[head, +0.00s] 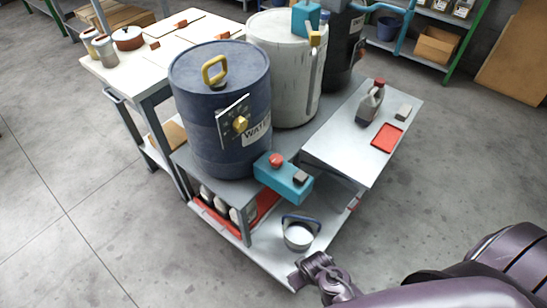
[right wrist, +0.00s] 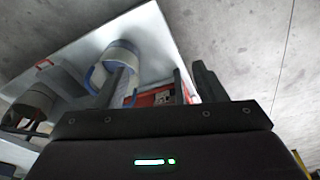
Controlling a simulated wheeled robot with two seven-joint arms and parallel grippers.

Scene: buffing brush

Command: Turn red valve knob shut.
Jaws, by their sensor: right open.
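A red knob (head: 275,160) sits on top of a teal block (head: 284,178) at the front of the cart, just below the dark blue barrel (head: 222,120). A small dark piece is at the block's right end. My right gripper (head: 318,270) is at the bottom of the head view, below and to the right of the knob and apart from it, near the cart's lower shelf corner. In the right wrist view its two dark fingers (right wrist: 158,82) are spread with nothing gripped between them. The knob cannot be made out in the right wrist view. My left gripper is not in view.
A small bucket (head: 299,234) stands on the lower shelf (head: 272,258), close to my right gripper; it also shows in the right wrist view (right wrist: 118,62). A white barrel (head: 288,75), a grey jug (head: 369,105) and a red tray (head: 387,137) are behind. The floor in front is clear.

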